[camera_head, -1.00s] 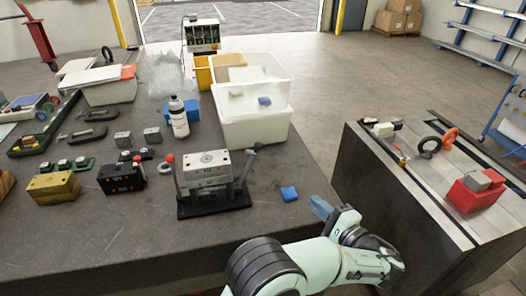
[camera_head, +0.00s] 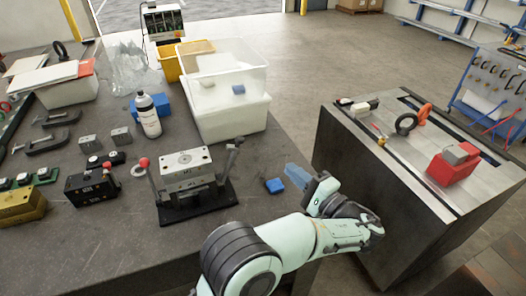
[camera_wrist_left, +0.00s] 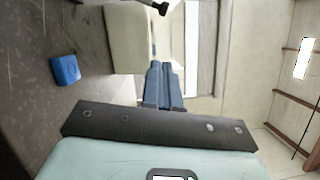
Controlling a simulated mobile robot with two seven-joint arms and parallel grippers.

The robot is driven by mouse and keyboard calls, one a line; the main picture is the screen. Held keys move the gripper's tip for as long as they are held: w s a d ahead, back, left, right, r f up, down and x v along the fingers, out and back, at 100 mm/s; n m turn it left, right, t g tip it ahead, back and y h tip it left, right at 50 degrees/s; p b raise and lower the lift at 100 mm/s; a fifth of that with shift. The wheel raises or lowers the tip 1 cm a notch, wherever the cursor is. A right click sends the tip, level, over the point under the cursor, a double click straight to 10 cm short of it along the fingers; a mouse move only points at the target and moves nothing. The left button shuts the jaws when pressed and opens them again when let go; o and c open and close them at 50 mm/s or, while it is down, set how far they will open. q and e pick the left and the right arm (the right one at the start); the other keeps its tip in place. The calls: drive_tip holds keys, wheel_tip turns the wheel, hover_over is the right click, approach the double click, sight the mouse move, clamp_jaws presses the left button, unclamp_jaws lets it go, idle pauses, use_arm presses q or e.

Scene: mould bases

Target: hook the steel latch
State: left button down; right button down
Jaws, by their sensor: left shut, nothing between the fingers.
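A steel mould block (camera_head: 186,174) stands upright on a black base (camera_head: 200,208) on the dark table. A lever with a red ball (camera_head: 144,162) rises at its left side, and a lever with a dark knob (camera_head: 238,141) rises at its right. I cannot tell the latch's exact state at this size. My left gripper (camera_head: 297,176) is shut and empty, to the right of the mould block and apart from it, near the table's right edge. Its blue fingers (camera_wrist_left: 163,86) show closed together in the left wrist view. My right gripper is not in view.
A small blue block (camera_head: 274,185) lies between mould and gripper; it also shows in the left wrist view (camera_wrist_left: 66,70). A white bin (camera_head: 230,118) and a bottle (camera_head: 148,115) stand behind. A black mould (camera_head: 92,187) lies left. A second bench (camera_head: 345,150) stands right.

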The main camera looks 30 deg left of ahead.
use_arm(q)
drive_tip(key=s+a+p+x, duration=0.1)
drive_tip(key=s+x, duration=0.1)
drive_tip(key=x, duration=1)
drive_tip(key=shift+s+a+r+p, duration=0.2)
drive_tip(key=shift+a+r+p, duration=0.1)
drive_tip(key=shift+a, duration=0.1)
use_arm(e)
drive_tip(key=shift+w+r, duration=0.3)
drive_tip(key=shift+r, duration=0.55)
